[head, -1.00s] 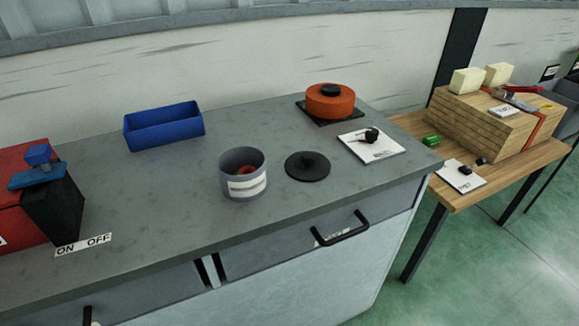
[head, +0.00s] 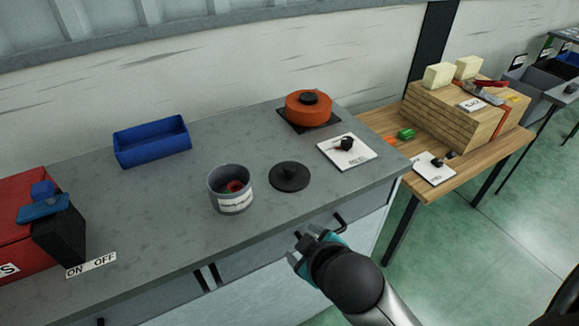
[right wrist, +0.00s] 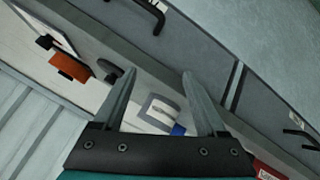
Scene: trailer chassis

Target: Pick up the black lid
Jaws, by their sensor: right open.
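The can is open and holds something red. My right gripper (head: 304,243) is at the bench's front side, nearer than the lid and apart from it. In the right wrist view its two fingers (right wrist: 158,75) are spread with nothing between them gripped. The lid (right wrist: 108,70) shows there beside the left finger, partly hidden, and the can (right wrist: 160,112) shows between the fingers. My left gripper is not in view.
An orange pot (head: 308,110) stands behind the lid, and a white card (head: 346,154) with a small black object lies to its right. A blue bin (head: 152,142) and a red box (head: 25,225) are farther left.

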